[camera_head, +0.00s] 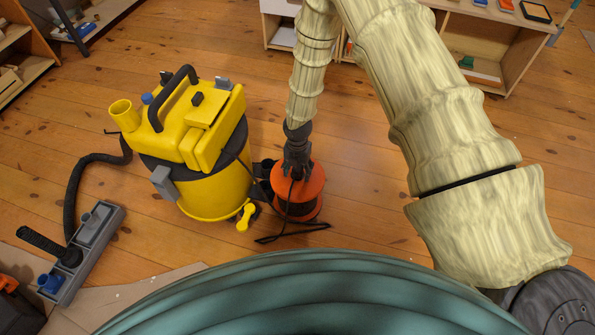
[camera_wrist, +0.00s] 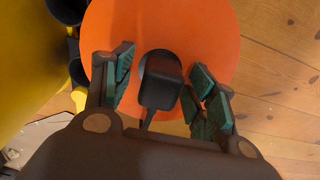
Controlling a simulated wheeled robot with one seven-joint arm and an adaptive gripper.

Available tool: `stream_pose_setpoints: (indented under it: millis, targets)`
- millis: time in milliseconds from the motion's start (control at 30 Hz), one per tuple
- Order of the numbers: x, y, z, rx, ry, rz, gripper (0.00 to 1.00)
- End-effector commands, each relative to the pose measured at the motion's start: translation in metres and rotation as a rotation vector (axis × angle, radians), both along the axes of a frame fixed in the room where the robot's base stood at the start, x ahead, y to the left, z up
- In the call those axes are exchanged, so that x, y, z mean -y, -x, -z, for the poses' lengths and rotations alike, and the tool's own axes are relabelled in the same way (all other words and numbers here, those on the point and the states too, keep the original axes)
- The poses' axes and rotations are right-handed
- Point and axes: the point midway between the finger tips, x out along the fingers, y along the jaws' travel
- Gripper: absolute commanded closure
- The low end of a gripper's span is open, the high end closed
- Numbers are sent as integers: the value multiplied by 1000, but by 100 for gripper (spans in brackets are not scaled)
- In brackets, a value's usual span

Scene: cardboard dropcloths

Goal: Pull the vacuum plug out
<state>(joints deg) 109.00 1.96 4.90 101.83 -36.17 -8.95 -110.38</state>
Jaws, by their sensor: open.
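The yellow vacuum (camera_head: 205,150) stands on the wooden floor left of my arm, with a black handle on top. An orange and black cable reel (camera_head: 308,190) stands just right of it, with dark cable lying on the floor in front. In the wrist view the reel's orange top (camera_wrist: 215,35) fills the middle. A black plug (camera_wrist: 161,82) sits on that top, its cord running toward the bottom. My gripper (camera_head: 295,165) is over the reel. In the wrist view its green-padded fingers (camera_wrist: 160,88) are open, one on each side of the plug, with gaps on both sides.
A grey floor nozzle (camera_head: 95,240) and the black hose (camera_head: 75,190) lie left of the vacuum. Shelves (camera_head: 500,45) stand at the back and left. Cardboard (camera_head: 140,288) covers the floor at lower left. Bare floor lies right of the reel.

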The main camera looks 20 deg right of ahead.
Motion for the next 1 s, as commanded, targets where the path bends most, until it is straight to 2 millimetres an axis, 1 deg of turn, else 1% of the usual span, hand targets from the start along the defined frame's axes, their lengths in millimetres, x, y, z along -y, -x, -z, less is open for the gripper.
stream_pose_setpoints:
  millis: [633, 667, 800, 867, 900, 967, 1000]
  targets:
    - [0, 0, 0, 0, 0, 0, 43]
    - [0, 0, 0, 0, 0, 0, 45]
    - [0, 0, 0, 0, 0, 0, 70]
    - [0, 0, 0, 0, 0, 0, 81]
    - [0, 0, 0, 0, 0, 0, 88]
    - [0, 0, 0, 0, 0, 0, 99]
    - [0, 0, 0, 0, 0, 0, 100]
